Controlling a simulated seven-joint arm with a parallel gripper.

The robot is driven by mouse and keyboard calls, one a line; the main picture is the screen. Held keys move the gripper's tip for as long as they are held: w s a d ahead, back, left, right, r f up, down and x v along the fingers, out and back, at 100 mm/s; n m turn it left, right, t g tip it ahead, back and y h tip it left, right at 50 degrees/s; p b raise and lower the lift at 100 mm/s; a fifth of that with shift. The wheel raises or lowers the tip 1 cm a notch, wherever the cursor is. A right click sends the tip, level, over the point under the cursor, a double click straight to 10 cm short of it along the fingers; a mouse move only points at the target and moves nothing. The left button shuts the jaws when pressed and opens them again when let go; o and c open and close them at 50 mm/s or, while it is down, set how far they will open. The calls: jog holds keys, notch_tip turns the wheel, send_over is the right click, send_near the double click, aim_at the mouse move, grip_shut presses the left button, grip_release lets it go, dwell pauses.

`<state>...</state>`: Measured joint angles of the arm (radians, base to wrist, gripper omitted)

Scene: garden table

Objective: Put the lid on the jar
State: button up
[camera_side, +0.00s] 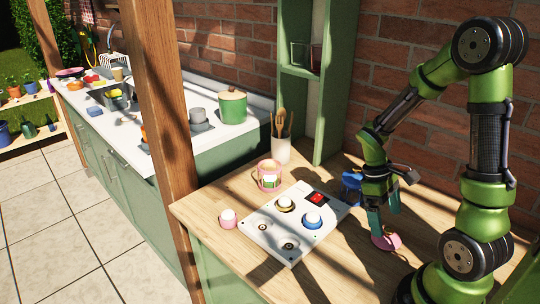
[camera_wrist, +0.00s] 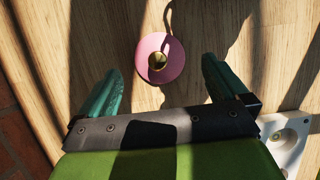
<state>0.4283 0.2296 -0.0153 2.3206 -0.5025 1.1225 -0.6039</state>
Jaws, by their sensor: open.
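A round pink lid (camera_wrist: 148,70) with a gold knob shows in the wrist view, between and slightly beyond my fingertips. In the side view the lid (camera_side: 387,242) lies on the wooden table, just below my gripper (camera_side: 384,222). My gripper points down with its teal fingers open. In the wrist view there is wood on both sides of the lid, between it and the fingers of my gripper (camera_wrist: 162,70). The pink jar (camera_side: 268,184) stands upright and uncovered on the table, left of my gripper, with something pale inside it.
A white panel (camera_side: 268,243) with round knobs and a red display lies between the jar and my gripper. A small pink cup (camera_side: 229,222) stands at its left. A utensil holder (camera_side: 281,151) stands behind the jar, near a green shelf post (camera_side: 332,110). The front table (camera_side: 345,278) is clear.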

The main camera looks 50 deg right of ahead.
aim_at(389, 229)
jog(key=x, duration=0.5)
jog(key=shift+d+f, duration=0.1)
jog(key=shift+d, duration=0.05)
jog(key=shift+c, duration=0.3)
